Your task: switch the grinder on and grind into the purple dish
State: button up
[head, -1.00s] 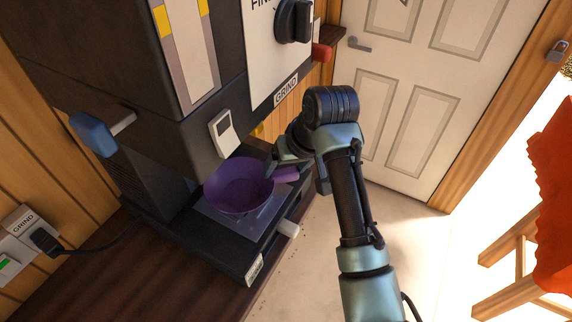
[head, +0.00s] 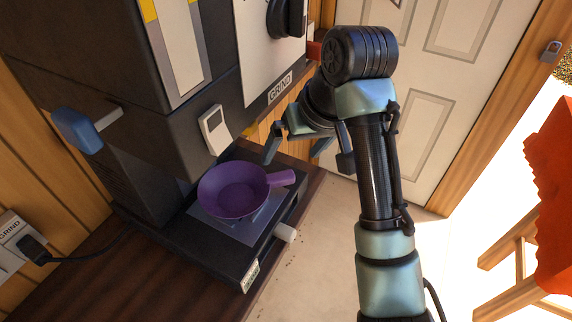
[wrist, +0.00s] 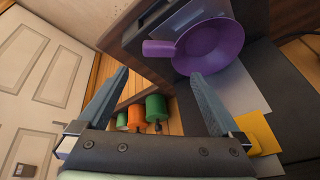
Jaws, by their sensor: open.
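The grinder (head: 158,152) is a tall dark machine with a panel labelled GRIND, a white switch (head: 215,130) on its front, a dark knob (head: 287,18) and a blue-handled lever (head: 78,130). The purple dish (head: 232,192) rests upright on the plate at the grinder's base, below the switch. Its handle points right. My gripper (head: 293,152) is open and empty, up and to the right of the dish, apart from it. The wrist view shows the dish (wrist: 212,47) beyond the gripper's spread fingers (wrist: 158,88).
A GRIND wall socket (head: 15,240) with a plugged-in cable is at the left. Green and orange cylinders (wrist: 136,116) show in the wrist view.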

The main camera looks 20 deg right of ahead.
aim_at(213, 128)
jog(key=k+l, duration=0.2)
jog(key=k, duration=0.3)
jog(key=k+l, duration=0.2)
jog(key=k, duration=0.3)
